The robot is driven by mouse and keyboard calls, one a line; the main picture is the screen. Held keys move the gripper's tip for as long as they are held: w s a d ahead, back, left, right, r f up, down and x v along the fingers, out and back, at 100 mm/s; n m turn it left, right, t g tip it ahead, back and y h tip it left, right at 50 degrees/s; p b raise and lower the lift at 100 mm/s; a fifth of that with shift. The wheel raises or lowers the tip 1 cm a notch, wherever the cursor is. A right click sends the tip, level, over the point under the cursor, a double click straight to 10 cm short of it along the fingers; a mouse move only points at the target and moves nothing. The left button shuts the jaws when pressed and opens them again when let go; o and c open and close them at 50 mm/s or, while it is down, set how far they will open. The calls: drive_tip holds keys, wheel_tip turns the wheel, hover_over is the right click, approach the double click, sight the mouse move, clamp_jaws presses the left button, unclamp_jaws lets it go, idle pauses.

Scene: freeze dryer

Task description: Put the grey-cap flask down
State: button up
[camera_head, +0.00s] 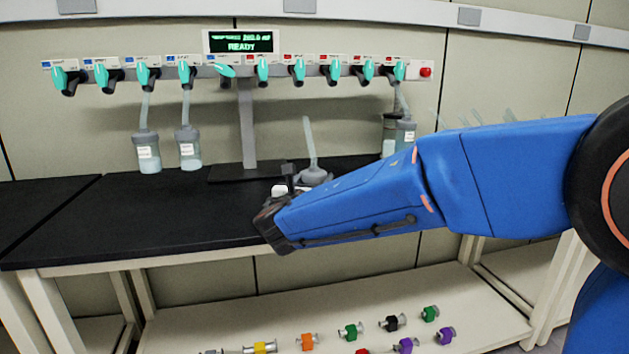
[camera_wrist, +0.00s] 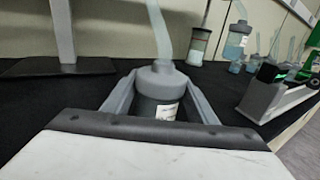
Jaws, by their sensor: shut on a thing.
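The grey-cap flask (camera_head: 314,177) is over the middle of the black bench top, with a translucent tube rising from its cap. In the head view my arm hides most of its body. In the wrist view the flask (camera_wrist: 160,91) is upright between the two grey fingers, with a white label partly showing. My gripper (camera_wrist: 160,98) is shut on it from both sides. I cannot tell whether its base touches the bench top (camera_head: 130,217).
The freeze dryer's valve manifold (camera_head: 240,72) runs along the back, on a grey post and black base. Two flasks (camera_head: 147,152) (camera_head: 189,148) hang at left, and others (camera_head: 404,135) at right. The bench's left side is clear. Coloured fittings (camera_head: 350,331) lie on the lower shelf.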

drive_tip(key=shift+f, duration=0.1)
drive_tip(key=o, duration=1.2)
drive_tip(key=shift+c, duration=0.2)
drive_tip(key=s+a, duration=0.2)
drive_tip(key=s, duration=0.9)
drive_tip(key=shift+s+a, duration=0.15)
drive_tip(key=shift+s, duration=0.25)
